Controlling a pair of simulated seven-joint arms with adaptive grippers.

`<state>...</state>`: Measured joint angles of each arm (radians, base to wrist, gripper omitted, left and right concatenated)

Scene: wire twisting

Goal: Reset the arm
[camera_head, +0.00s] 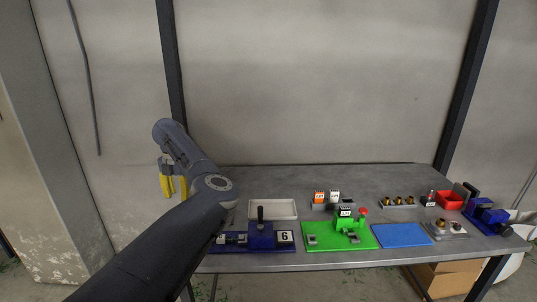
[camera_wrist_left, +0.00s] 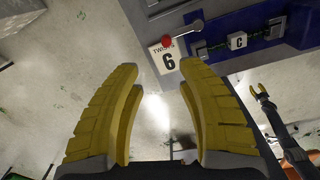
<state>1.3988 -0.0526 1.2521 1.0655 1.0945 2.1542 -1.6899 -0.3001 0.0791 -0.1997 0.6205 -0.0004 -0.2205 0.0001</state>
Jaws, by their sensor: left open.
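My left gripper (camera_head: 173,186) is raised at the left, beyond the table's left edge, with its yellow fingers pointing down. In the left wrist view its fingers (camera_wrist_left: 160,85) are spread apart with nothing between them. The blue twisting station (camera_head: 262,235) with a black handle and a "6" label sits at the table's front left. The left wrist view shows a blue and grey machine (camera_wrist_left: 240,35) with a red-knobbed lever and a "6" plate, apart from the fingers. A small dark arm with yellow tips (camera_wrist_left: 262,93) also shows there, probably my right gripper; its opening is unclear.
The grey table (camera_head: 385,180) holds a white tray (camera_head: 272,209), a green board (camera_head: 325,241), a blue mat (camera_head: 402,235), a red bin (camera_head: 449,200) and a blue vise (camera_head: 487,213). The table's back is mostly clear. A cardboard box (camera_head: 447,279) sits below.

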